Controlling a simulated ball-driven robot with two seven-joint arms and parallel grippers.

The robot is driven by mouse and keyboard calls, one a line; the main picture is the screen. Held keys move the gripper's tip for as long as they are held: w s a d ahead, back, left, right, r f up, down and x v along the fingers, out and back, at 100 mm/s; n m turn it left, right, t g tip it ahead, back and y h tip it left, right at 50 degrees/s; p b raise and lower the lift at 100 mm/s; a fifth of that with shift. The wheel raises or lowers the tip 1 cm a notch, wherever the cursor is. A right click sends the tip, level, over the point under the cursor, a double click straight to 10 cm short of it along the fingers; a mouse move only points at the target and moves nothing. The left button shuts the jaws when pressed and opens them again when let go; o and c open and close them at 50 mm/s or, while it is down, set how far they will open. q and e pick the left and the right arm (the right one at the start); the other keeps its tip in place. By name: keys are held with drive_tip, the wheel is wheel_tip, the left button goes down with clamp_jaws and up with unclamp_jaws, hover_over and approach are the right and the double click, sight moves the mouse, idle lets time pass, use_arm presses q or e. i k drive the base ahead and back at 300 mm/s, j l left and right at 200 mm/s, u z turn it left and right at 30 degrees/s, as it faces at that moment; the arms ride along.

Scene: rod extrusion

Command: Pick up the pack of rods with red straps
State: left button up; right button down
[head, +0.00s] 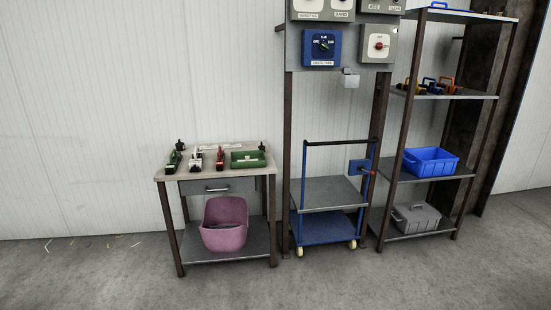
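I cannot make out a pack of rods with red straps in the head view. Small items stand on the worktable (215,174): a green and dark one (174,159), a white and red one (196,160) and a dark red one (220,158). They are too small to tell what they are. A green tray (249,160) lies at the right of the tabletop, and its contents are unclear. Neither of my grippers is in view.
A pink tub (225,224) sits on the table's lower shelf. A blue cart (327,228) stands under control boxes (321,46). The shelf rack at right holds a blue crate (431,161) and a grey crate (416,217). The floor in front is clear; thin scraps lie at left.

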sight(219, 163)
drive_tip(key=i, duration=2.2)
